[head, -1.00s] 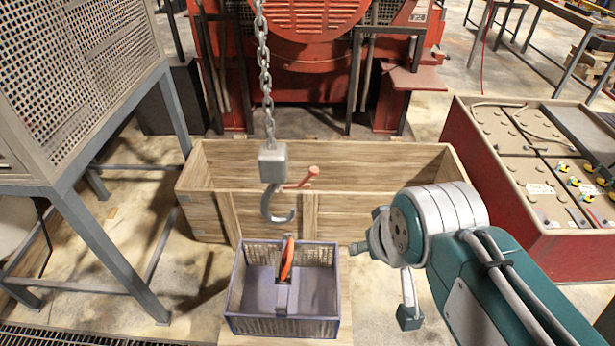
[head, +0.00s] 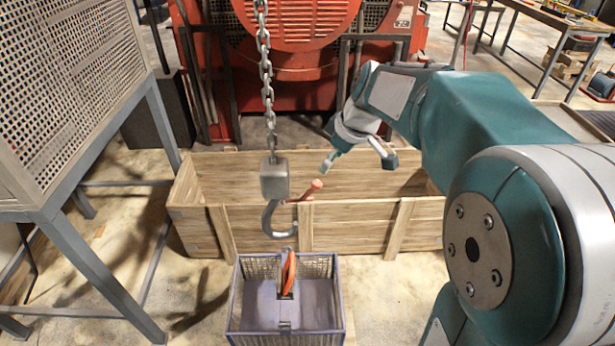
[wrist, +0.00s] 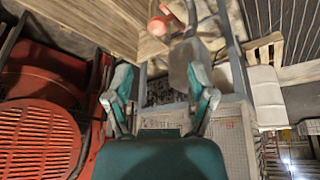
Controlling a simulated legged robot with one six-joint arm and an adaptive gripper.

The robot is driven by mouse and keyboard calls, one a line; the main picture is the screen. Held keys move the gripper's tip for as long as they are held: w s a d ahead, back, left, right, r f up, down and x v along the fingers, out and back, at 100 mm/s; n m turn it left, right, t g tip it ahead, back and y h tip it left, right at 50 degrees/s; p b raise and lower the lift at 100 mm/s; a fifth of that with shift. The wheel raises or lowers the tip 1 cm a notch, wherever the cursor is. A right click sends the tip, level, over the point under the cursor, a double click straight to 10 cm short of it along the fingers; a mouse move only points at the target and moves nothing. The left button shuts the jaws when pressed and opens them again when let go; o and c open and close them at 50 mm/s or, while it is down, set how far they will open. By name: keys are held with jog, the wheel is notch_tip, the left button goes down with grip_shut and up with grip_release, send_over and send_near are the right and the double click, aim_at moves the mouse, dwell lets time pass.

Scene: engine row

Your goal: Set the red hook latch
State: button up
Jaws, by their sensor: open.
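The red latch (head: 309,190) is a short lever with a round knob, sticking out up and to the right from the grey hook (head: 278,222). The hook hangs from a grey block (head: 274,179) on a chain. My gripper (head: 357,164) is open and empty, to the right of the latch and apart from it, above the wooden crate. In the wrist view, the latch knob (wrist: 159,24) shows above and beyond my open fingers (wrist: 160,97), near the grey block. The basket (head: 318,300), with an orange-red grip (head: 288,274) on its handle, stands below the hook. I cannot tell whether they touch.
A long open wooden crate (head: 350,228) lies behind the basket. A metal mesh frame (head: 75,90) stands at the left. A red machine (head: 300,50) is at the back. The chain (head: 265,75) hangs vertically above the hook. Bare floor shows between the frame and the basket.

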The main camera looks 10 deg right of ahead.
aim_at(318, 181)
jog(key=x, duration=1.1)
jog(key=shift+w, duration=0.2)
grip_shut()
